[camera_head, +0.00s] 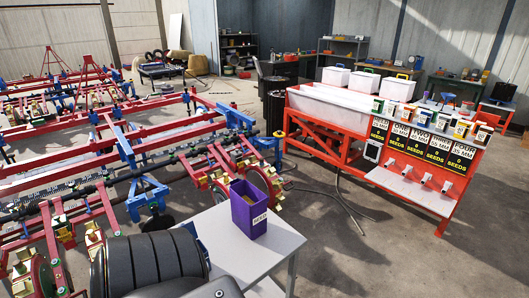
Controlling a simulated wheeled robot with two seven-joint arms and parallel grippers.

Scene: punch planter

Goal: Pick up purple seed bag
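The purple seed bag (249,210) stands upright on a small light grey table (279,241) at the lower middle of the head view. It looks like a tall, stiff purple container with an open top. A white label with dark lettering is on its front near the bottom. Nothing is touching it except the table top. Neither of my grippers can be seen in the head view.
A red and blue planter frame (110,150) fills the left side, close to the table. Black ribbed wheels (150,260) sit at the bottom left. A red seed stand (420,189) with white bins is at the right. Grey floor (350,255) right of the table is open.

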